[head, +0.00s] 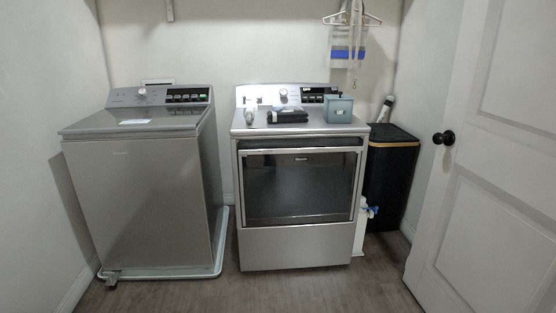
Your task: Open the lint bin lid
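A small blue-grey box (339,110) with a pale mark on its front stands at the right of the dryer top (310,124). It looks like the lint bin, but its label is too small to read. Its top looks closed, with a small dark piece above it. A tall black bin (391,180) with a flat dark lid and a tan band below the rim stands on the floor right of the dryer; its lid is down. Neither of my grippers is in view.
A folded dark item (287,115) and a small light object (250,116) lie on the dryer. A closed topload washer (138,205) stands left on a white tray. A white door (492,160) with a black knob fills the right. The floor in front is clear.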

